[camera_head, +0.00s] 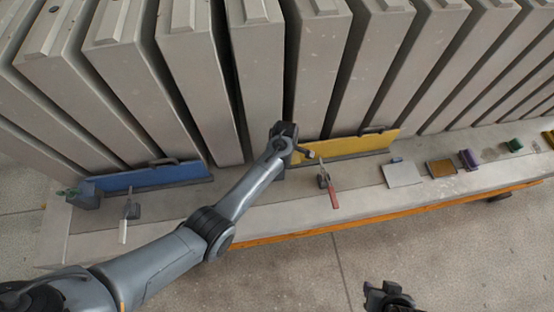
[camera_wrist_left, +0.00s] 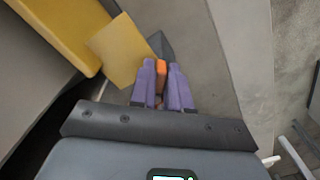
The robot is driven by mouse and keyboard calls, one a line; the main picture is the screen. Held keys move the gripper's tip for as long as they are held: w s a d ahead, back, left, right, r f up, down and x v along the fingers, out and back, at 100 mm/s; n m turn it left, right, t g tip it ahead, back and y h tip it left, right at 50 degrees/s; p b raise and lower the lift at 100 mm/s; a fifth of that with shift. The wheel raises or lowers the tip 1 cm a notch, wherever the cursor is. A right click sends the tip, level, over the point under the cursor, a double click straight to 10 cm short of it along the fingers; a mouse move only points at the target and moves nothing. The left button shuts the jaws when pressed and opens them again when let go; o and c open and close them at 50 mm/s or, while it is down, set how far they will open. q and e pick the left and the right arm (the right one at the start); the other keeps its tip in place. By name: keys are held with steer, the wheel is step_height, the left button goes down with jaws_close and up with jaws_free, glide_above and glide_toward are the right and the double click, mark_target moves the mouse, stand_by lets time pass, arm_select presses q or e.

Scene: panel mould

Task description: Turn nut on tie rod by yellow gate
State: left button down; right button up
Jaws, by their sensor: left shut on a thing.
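A dark grey block (camera_wrist_left: 160,44) lies just beyond the fingertips. The tie rod cannot be made out. My right gripper (camera_head: 388,295) is at the bottom edge, away from the mould; its jaws are unclear.
A blue gate (camera_head: 150,177) stands at left, with a grey block and green nut (camera_head: 68,192) beside it. A red-handled clamp (camera_head: 330,187) and a white-handled clamp (camera_head: 126,220) stand up from the ledge. Plates and small parts lie at right. The floor in front is clear.

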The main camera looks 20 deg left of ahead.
arm_select(q)
steer(key=n, duration=0.3)
steer(key=shift+w, duration=0.4)
steer(key=n, duration=0.2)
steer(key=n+b, duration=0.1)
steer(key=n, duration=0.1)
steer(key=shift+w+a, duration=0.15)
steer(key=shift+w, duration=0.25)
steer(key=shift+f+b, duration=0.1)
steer(key=shift+b, duration=0.2)
